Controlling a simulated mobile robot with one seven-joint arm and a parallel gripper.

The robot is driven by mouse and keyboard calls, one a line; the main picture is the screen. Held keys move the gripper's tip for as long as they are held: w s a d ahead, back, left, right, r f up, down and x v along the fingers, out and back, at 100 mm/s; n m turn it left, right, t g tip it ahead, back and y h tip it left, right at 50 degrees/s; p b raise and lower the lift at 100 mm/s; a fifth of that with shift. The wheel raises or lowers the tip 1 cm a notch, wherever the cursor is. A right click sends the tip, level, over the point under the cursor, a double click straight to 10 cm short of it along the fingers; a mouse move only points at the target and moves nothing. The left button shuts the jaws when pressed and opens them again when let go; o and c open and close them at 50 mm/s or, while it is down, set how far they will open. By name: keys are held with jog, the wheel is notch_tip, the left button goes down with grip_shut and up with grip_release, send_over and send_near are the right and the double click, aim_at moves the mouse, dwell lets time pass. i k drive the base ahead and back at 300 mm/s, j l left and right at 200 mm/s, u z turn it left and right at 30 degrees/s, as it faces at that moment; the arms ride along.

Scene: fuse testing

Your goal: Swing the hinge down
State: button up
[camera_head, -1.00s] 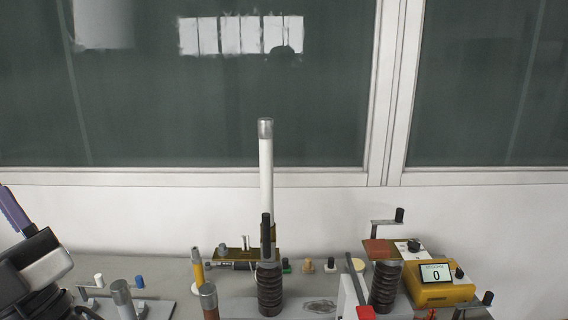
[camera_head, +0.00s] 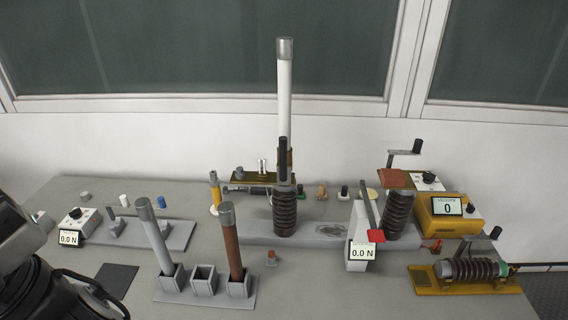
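The hinged white tube (camera_head: 284,95) with a grey metal cap stands upright above the left ribbed insulator (camera_head: 285,214). The brass hinge bracket (camera_head: 290,162) with a dark upright bar is at its foot. The right ribbed insulator (camera_head: 397,214) stands apart to the right with a copper-coloured plate (camera_head: 393,179) behind its top. Nothing touches the tube. Part of my arm shows at the left edge, well away from the tube. My gripper's fingers are outside the view.
A rack (camera_head: 206,299) in front holds a white tube (camera_head: 153,236) and a brown tube (camera_head: 233,243), with an empty socket between.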

aim_at(284, 157)
jog(key=i+z, duration=0.1)
jog(key=z, duration=0.25)
jog(key=i+j+z, duration=0.1)
jog(key=z, duration=0.25)
jog(key=i+j+z, duration=0.1)
jog(key=z, duration=0.25)
jog(key=j, duration=0.1)
